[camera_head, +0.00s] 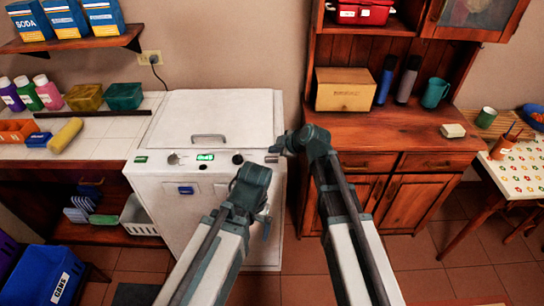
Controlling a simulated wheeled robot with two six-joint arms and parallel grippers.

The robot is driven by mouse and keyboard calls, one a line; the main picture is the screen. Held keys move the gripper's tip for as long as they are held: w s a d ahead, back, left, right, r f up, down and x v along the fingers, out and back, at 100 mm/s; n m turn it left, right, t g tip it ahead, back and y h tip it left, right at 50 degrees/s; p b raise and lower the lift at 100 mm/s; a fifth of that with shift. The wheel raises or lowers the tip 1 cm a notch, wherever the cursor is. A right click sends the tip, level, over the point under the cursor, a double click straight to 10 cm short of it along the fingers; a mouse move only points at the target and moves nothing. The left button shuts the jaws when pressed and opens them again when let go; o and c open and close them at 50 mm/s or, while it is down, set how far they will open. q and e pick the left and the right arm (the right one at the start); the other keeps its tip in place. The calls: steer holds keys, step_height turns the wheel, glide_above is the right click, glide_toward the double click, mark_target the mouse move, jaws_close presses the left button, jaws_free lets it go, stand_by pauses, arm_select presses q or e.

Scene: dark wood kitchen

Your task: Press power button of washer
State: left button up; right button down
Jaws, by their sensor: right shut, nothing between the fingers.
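The white washer (224,115) stands against the wall in the middle, its lid closed. Its front panel has a lit green display (205,157), a dark knob (238,159) to the right of it, another knob (173,159) to the left and a small green mark (141,160) at the far left. My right gripper (275,148) is shut and empty, pointing left at the panel's right end. I cannot tell whether it touches the panel. It partly covers that corner. My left gripper (266,230) hangs low before the washer's front; its fingers are too small to read.
A tiled counter (105,146) with bottles and boxes is left of the washer. A wooden cabinet (408,128) stands close on the right. A blue bin (44,274) is at lower left, and a patterned table (516,182) at far right.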

mark_target(274, 160)
step_height(274, 160, up, 5)
steer(key=p, duration=0.4)
steer(key=shift+f, duration=0.15)
steer(key=shift+f, duration=0.1)
steer(key=s+d+f+m+g+h, duration=0.1)
steer(key=s+m, duration=0.3)
steer(key=s, duration=0.4)
steer(key=s+d+f+m+g+h, duration=0.2)
steer(key=s+f+m+g+h, duration=0.1)
steer(key=s, duration=0.6)
steer(key=s+d+f+m+g+h, duration=0.2)
steer(key=s+m, duration=0.4)
steer(key=s, duration=0.3)
steer(key=shift+f+m+g+h, duration=0.3)
steer(key=shift+g+h, duration=0.3)
steer(key=shift+h, duration=0.2)
